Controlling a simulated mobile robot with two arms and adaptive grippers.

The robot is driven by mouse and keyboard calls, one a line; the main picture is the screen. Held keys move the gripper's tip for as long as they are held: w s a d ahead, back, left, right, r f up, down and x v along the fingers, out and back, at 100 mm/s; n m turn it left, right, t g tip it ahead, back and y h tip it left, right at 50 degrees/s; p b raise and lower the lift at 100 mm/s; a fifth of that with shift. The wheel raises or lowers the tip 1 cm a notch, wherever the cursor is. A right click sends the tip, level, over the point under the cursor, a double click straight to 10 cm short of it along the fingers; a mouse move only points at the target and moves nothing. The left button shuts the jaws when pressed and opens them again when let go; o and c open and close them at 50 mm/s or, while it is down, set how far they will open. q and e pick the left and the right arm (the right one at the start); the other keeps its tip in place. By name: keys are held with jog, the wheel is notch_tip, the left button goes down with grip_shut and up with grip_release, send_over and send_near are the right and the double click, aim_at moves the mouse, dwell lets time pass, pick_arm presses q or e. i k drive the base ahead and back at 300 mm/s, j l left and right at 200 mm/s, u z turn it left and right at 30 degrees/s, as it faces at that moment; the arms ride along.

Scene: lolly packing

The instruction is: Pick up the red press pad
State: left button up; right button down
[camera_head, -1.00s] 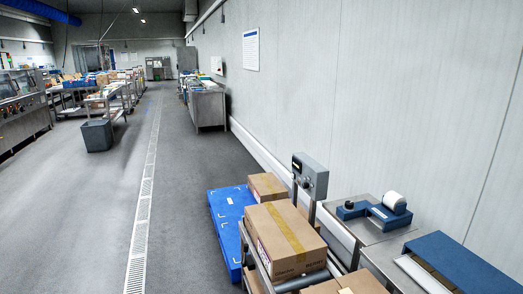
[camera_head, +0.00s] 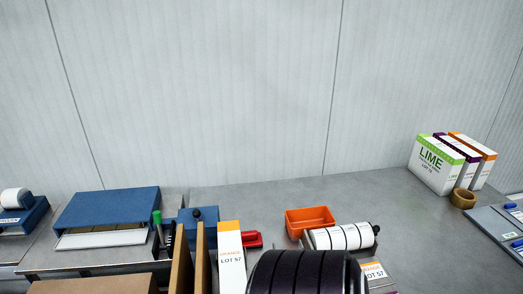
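A red object (camera_head: 252,239), which looks like the red press pad, lies on the grey bench just right of a white and orange carton marked ORANGE LOT 57 (camera_head: 231,262). The carton hides its left part. Its visible end looks like a handle or loop, and nothing is holding it.
An orange bin (camera_head: 310,220) and a white label roll (camera_head: 345,237) stand right of the red object. Brown upright boards (camera_head: 182,262) and a blue-topped machine (camera_head: 110,210) are left. The bench's back middle is clear.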

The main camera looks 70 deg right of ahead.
aim_at(251, 240)
jog(key=z, duration=2.25)
jog(key=k+l+z, duration=0.25)
jog(key=k+z, duration=0.15)
jog(key=k, duration=0.15)
jog(key=k+l+z, duration=0.35)
jog(key=k+l, duration=0.05)
jog(key=k, duration=0.15)
